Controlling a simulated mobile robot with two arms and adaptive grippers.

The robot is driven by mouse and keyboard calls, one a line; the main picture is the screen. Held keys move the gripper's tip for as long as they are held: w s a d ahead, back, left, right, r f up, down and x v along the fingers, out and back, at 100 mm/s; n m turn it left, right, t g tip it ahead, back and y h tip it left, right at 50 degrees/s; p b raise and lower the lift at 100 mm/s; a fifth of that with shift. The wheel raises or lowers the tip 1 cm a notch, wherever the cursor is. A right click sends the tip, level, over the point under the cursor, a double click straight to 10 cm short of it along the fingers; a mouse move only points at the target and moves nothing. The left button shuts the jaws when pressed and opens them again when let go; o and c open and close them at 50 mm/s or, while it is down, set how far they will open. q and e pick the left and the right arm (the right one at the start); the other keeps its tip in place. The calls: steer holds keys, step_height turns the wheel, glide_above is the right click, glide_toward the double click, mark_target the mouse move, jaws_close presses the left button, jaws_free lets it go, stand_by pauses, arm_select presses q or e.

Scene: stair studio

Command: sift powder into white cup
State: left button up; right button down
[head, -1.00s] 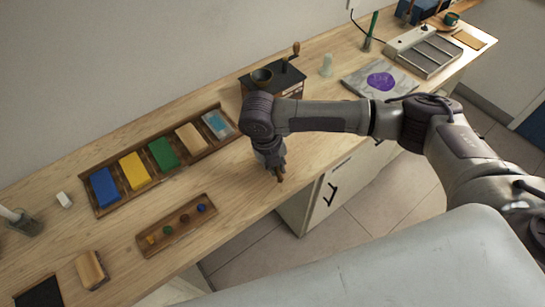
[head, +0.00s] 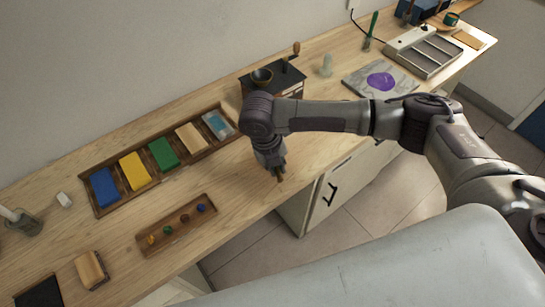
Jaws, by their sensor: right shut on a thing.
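My right gripper (head: 275,168) points down over the front part of the wooden counter, in front of the grinder. It is shut on a small brownish thing, mostly hidden by the fingers, so I cannot tell what it is. I cannot make out a white cup or a sifter. A round purple patch (head: 381,81), possibly powder, lies on a grey slab (head: 356,82) at the right; I cannot tell its material. My left gripper is not in view.
A dark-topped grinder (head: 287,76) stands behind my right wrist. A long wooden tray (head: 97,208) holds colored blocks, and a small tray (head: 149,252) holds several colored bits. A pale bottle (head: 327,66) stands at the back. The counter's front edge is close to the gripper.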

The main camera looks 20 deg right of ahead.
steer(key=shift+a, duration=0.85)
steer(key=d, duration=0.3)
steer(key=shift+w+d, duration=0.1)
steer(key=shift+a, duration=1.55)
steer(key=d, duration=0.3)
steer(key=shift+a, duration=1.4)
steer(key=d, duration=0.2)
steer(key=shift+d, duration=0.4)
steer(key=shift+a, duration=0.8)
steer(key=shift+d, duration=0.3)
steer(key=shift+a, duration=0.8)
steer(key=shift+d, duration=1.1)
